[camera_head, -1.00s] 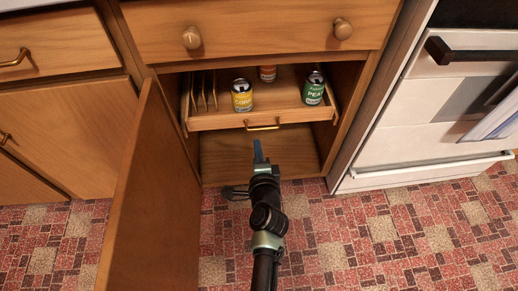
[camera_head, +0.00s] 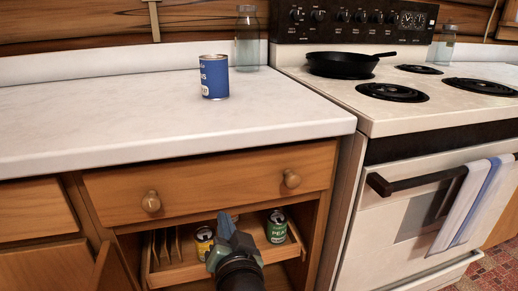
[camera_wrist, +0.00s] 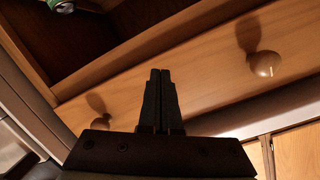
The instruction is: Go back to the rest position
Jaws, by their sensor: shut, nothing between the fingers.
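My gripper (camera_head: 229,232) is shut and empty. In the head view it is raised in front of the open cabinet, just below the wide drawer front. The wrist view also shows my gripper (camera_wrist: 160,85) with its two fingers together, the wooden drawer front (camera_wrist: 200,65) and its round knobs behind it. Below the drawer, a pull-out shelf (camera_head: 180,273) holds a yellow can (camera_head: 204,241) and a green can (camera_head: 276,227). My arm hides part of the shelf. The green can (camera_wrist: 62,5) shows at the top left of the wrist view.
A blue can (camera_head: 214,77) and a glass jar (camera_head: 247,38) stand on the white counter (camera_head: 120,110). The stove (camera_head: 400,110) on the right carries a black skillet (camera_head: 345,64). A towel (camera_head: 470,200) hangs from the oven handle. The cabinet door (camera_head: 103,268) stands open at the lower left.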

